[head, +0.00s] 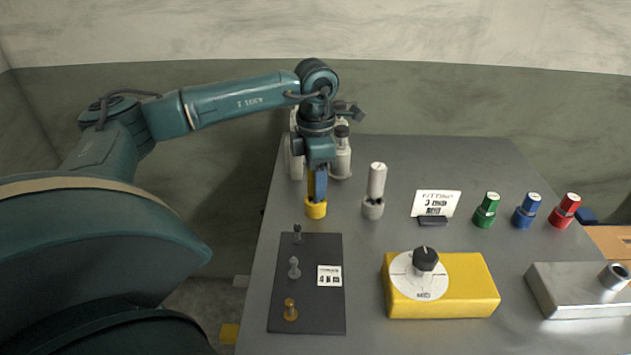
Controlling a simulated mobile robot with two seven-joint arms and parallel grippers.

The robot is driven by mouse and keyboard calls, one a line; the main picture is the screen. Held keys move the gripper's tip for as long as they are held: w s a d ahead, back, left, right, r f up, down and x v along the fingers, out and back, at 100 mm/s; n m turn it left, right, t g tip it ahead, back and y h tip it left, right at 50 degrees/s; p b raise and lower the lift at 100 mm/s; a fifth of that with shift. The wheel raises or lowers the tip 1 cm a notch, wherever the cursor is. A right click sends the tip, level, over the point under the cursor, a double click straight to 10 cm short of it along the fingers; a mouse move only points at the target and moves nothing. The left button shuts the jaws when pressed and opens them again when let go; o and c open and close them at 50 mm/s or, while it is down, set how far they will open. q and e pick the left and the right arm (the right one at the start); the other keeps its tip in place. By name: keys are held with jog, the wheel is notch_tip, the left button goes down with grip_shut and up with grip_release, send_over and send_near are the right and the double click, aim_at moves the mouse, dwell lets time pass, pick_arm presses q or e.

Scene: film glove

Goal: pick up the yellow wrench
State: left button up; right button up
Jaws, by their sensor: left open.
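The yellow wrench (315,209) stands upright near the left edge of the grey table, with a wide round yellow foot and a narrower yellow upper part. My left gripper (318,190) points straight down over it. Its finger stands at the wrench's upper part, just above the foot, and hides much of it. The jaws are open. I cannot tell whether a finger touches the wrench. My right gripper is not in view.
A white-and-grey upright tool (376,190) stands close on the right. Pale bottles (341,155) stand behind my gripper. In front lie a dark mat (308,315) with small fittings and a yellow dial box (460,285). Green (486,208), blue and red capped pieces stand further right.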

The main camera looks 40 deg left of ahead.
pick_arm(q)
jog(key=shift+c, duration=0.4)
jog(key=c, duration=1)
notch_tip(320, 180, up, 10)
jog(key=shift+r+b, duration=0.1)
jog(key=shift+b, duration=0.2)
jog(key=shift+c, duration=0.2)
jog(key=o, duration=0.4)
grip_shut()
